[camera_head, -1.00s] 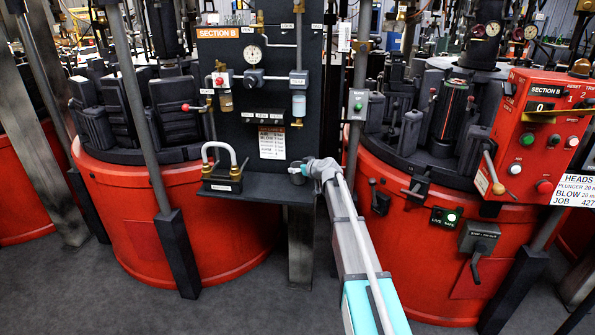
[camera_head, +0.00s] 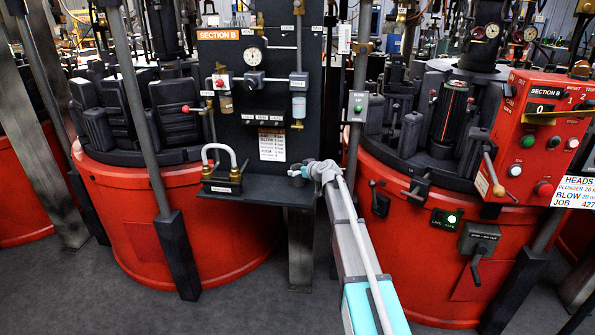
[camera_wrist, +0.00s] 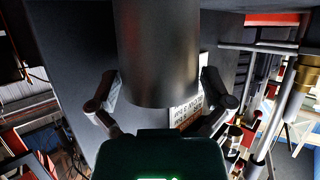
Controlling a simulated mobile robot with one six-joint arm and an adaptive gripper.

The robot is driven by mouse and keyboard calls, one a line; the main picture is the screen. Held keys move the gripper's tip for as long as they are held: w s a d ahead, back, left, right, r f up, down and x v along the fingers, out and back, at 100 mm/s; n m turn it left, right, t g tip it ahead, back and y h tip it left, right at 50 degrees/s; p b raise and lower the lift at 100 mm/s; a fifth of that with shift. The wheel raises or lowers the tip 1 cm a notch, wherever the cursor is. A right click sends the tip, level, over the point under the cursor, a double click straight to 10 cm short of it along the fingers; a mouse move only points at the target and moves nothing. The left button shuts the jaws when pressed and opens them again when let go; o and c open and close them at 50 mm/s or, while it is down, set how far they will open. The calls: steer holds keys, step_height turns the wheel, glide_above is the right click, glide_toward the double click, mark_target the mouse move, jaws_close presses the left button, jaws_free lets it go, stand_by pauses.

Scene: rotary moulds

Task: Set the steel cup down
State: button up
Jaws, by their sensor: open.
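The steel cup (camera_wrist: 158,50) is a dark grey metal cylinder, large and near in the wrist view. It stands between the two fingers of my gripper (camera_wrist: 160,92). The fingers are open, with a narrow gap showing on each side of the cup. In the head view my gripper (camera_head: 312,171) is at the right end of the dark shelf (camera_head: 262,192) under the Section B panel. The cup is small and mostly hidden there by the gripper. Its contact with the shelf is not clearly visible.
A U-shaped pipe with brass fittings (camera_head: 220,158) stands left on the shelf. The dark panel (camera_head: 257,105) with gauge and valves rises behind. Red mould machines (camera_head: 165,215) flank the shelf. A red control box (camera_head: 535,135) is at right.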

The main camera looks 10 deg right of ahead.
steer(key=p+v, duration=0.4)
steer(key=v, duration=0.8)
steer(key=shift+r+p, duration=0.2)
steer(key=shift+p, duration=0.1)
steer(key=shift+s+a, duration=0.1)
steer(key=s+a+f+g, duration=0.2)
steer(key=s+a+f, duration=0.1)
steer(key=s, duration=0.2)
steer(key=s+a+f+g, duration=0.2)
steer(key=s+a, duration=0.1)
steer(key=s, duration=0.2)
steer(key=s+f+m+g+h, duration=0.2)
steer(key=s+f+g+h, duration=0.1)
steer(key=s, duration=0.9)
steer(key=s+f+m+g+h, duration=0.3)
steer(key=s+g, duration=0.2)
steer(key=s, duration=0.8)
steer(key=shift+s+d+f, duration=0.3)
steer(key=shift+d, duration=0.05)
